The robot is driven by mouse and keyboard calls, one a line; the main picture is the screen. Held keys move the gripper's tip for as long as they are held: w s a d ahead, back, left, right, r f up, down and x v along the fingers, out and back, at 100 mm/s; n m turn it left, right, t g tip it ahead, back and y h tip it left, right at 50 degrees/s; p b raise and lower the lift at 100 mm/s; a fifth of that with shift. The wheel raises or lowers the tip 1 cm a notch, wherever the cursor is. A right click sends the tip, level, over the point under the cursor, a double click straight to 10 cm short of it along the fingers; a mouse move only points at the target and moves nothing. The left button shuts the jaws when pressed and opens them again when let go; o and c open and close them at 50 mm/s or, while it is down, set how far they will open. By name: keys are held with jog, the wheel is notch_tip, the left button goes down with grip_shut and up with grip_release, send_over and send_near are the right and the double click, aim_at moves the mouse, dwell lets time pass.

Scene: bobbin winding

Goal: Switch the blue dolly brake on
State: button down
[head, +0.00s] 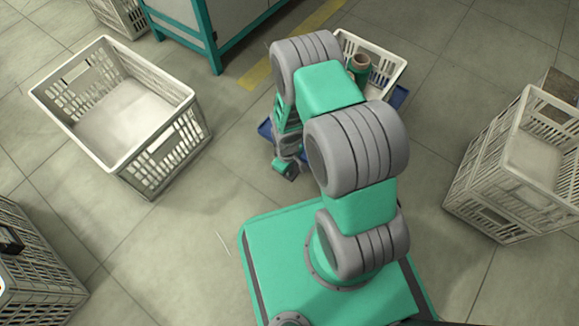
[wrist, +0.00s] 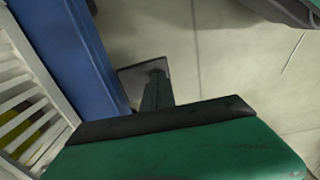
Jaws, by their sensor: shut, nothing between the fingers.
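The blue dolly (head: 400,97) stands under a white crate at the top centre of the head view, largely hidden by my arm. In the wrist view its blue side (wrist: 75,55) runs down the left. My gripper (head: 287,170) is low beside the dolly's near left corner; in the wrist view its narrow dark fingers (wrist: 157,82) are shut and empty. They overlap a flat dark plate (wrist: 133,78) next to the dolly's side, which looks like the brake pedal. I cannot tell whether they touch it or whether the brake is on.
The white crate (head: 386,62) on the dolly holds a green bobbin (head: 360,68) with a brown top. Another white crate (head: 120,105) stands on the floor at left, and stacked crates (head: 515,190) at right. A grey and green cabinet (head: 215,35) is behind. Floor left of my gripper is clear.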

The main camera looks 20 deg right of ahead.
jog(key=shift+s+a+f, duration=0.1)
jog(key=shift+f, duration=0.4)
jog(key=shift+a, duration=0.1)
notch_tip(320, 180, up, 14)
jog(key=s+a+p, duration=0.2)
jog(key=p, duration=0.6)
jog(key=shift+a, duration=0.3)
jog(key=w+d+r+m+t+p, duration=0.1)
jog(key=w+r+m+t+p, duration=0.2)
jog(key=r+p, duration=2.5)
jog(key=s+r+m, duration=0.1)
jog(key=s+r, duration=0.1)
jog(key=r, duration=1.1)
jog(key=s+d+r+m+p, duration=0.1)
jog(key=s+r, duration=0.2)
jog(key=r, duration=1)
jog(key=s+d+r+m+p, duration=0.1)
jog(key=s+r+m, duration=0.1)
jog(key=r, duration=1.2)
jog(key=shift+s+d, duration=0.25)
jog(key=shift+s, duration=0.15)
